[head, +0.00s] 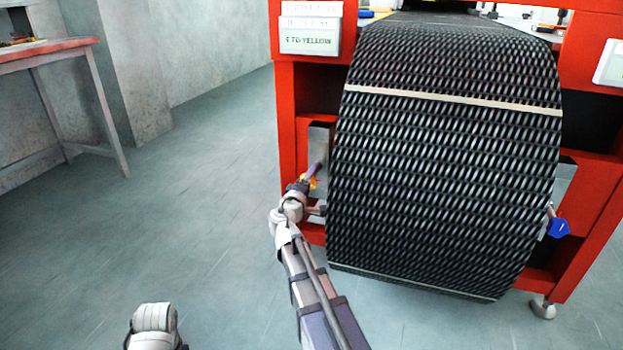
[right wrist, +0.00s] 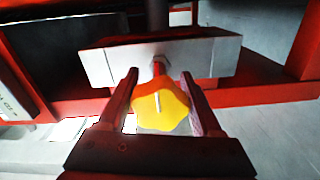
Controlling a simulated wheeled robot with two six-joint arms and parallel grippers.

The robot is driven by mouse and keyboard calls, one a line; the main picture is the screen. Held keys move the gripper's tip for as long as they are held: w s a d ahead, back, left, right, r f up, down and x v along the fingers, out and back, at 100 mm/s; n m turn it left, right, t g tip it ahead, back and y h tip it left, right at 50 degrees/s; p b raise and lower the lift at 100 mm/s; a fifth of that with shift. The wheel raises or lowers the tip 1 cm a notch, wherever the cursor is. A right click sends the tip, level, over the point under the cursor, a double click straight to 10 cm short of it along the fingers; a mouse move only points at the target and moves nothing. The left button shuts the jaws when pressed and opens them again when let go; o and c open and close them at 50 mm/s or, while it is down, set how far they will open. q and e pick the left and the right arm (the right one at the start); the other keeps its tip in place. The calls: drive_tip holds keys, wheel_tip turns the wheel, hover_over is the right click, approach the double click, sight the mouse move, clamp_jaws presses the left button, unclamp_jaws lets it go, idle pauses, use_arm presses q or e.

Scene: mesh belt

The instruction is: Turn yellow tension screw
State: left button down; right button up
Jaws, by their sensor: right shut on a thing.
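The yellow tension screw (right wrist: 160,105) has a lobed knob with a pale line on its face. Its shaft enters a grey metal block (right wrist: 205,60). In the head view only a bit of the yellow knob (head: 311,182) shows, at the left side of the mesh belt, partly hidden by my right gripper (head: 303,183). In the right wrist view the two fingers of my right gripper (right wrist: 161,82) stand on either side of the knob, shut on it. My left gripper is not in view; only a grey part of my left arm shows at the bottom left.
The dark mesh belt (head: 440,180) hangs over the red frame (head: 286,130) right beside my right arm. A blue knob (head: 558,228) sits on the belt's right side. A label (head: 310,40) at the top includes the word YELLOW. A table (head: 50,50) stands far left; floor between is clear.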

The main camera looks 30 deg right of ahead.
drive_tip(key=shift+m, duration=0.9)
drive_tip(key=shift+s, duration=0.1)
drive_tip(key=o, duration=1.4)
drive_tip(key=shift+c, duration=0.2)
drive_tip(key=v, duration=0.7)
drive_tip(key=shift+s+a, duration=0.25)
drive_tip(key=shift+a, duration=0.05)
